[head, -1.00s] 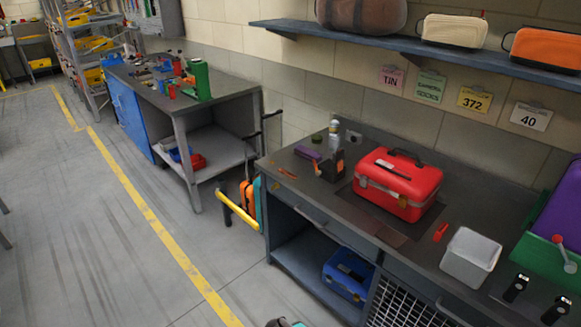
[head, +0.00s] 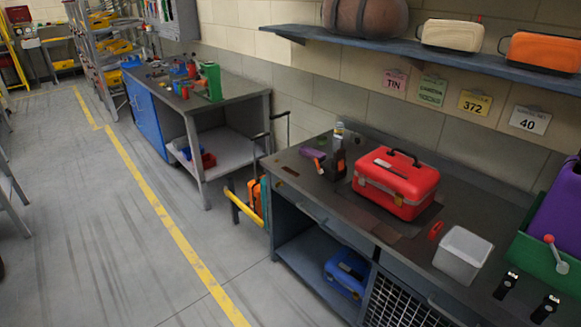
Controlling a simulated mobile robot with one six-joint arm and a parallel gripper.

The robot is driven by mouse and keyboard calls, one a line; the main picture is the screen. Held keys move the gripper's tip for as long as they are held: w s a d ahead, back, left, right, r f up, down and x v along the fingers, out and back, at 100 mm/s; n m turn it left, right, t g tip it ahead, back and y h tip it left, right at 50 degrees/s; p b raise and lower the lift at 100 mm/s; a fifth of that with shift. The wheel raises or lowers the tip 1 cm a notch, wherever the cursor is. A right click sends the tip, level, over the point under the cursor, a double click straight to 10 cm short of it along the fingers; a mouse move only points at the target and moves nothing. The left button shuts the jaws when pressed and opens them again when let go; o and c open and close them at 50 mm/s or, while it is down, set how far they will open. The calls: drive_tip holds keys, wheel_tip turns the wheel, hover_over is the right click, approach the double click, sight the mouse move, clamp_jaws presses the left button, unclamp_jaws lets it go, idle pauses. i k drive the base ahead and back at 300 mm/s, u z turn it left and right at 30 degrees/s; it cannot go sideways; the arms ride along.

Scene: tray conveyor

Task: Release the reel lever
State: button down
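A lever with a red ball knob and a pale arm (head: 556,255) shows at the right edge of the head view. It is on the front of a green box-like body (head: 530,250) that has a purple part (head: 560,215) behind it. The knob end points up and slightly left. No reel is clearly visible, so I cannot tell for certain that this is the reel lever. My gripper is not in view, and nothing touches the lever.
The workbench carries a red toolbox (head: 396,182), a white bin (head: 462,256) and two black clip-like items (head: 506,285) in front of the green body. A shelf (head: 440,57) hangs above. A yellow bar (head: 245,207) projects between the benches. Floor to the left is open.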

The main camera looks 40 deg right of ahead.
sight(321, 171)
drive_tip(key=z, duration=0.55)
drive_tip(key=k, duration=0.1)
drive_tip(key=u, duration=2)
drive_tip(key=k, duration=0.8)
drive_tip(key=z, duration=0.55)
drive_tip(key=k, duration=0.6)
drive_tip(key=z, duration=0.35)
drive_tip(key=i, duration=1.25)
drive_tip(key=u, duration=0.4)
